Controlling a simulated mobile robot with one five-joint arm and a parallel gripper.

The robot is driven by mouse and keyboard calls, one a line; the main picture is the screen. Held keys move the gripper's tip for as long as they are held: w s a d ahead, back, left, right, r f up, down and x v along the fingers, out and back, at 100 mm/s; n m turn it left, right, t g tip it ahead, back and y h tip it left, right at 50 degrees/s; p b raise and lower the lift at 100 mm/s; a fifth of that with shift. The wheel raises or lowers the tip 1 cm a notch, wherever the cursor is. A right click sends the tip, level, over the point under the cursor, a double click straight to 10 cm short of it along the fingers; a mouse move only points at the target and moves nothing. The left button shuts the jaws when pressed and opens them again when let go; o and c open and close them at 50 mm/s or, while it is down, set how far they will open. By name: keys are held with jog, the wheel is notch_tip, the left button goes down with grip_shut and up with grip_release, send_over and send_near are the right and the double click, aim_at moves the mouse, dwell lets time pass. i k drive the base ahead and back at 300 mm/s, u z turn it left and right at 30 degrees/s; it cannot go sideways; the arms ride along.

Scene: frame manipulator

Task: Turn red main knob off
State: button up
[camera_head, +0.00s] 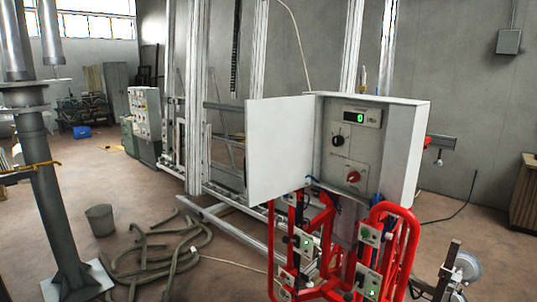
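The red main knob (353,176) sits low on the inner panel of an open grey control box (409,150), right of the middle of the view. Its handle looks slanted, but its exact setting is too small to read. A black knob (337,141) sits above it and to the left. A small display (361,117) near the top of the panel shows a lit green digit that looks like 0. The box's white door (281,148) stands swung open to the left. My gripper does not show in this view.
Red tubular handles (403,260) with small button boxes stand below the control box. A wheeled metal part (467,265) is at the lower right. Hoses (155,250) and a grey bucket (100,219) lie on the floor at left, near a thick post (50,190).

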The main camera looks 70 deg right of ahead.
aim_at(354, 177)
jog(key=u, duration=0.05)
jog(key=i, duration=3.2)
jog(key=z, duration=4.35)
jog(key=i, duration=1)
jog(key=u, duration=0.1)
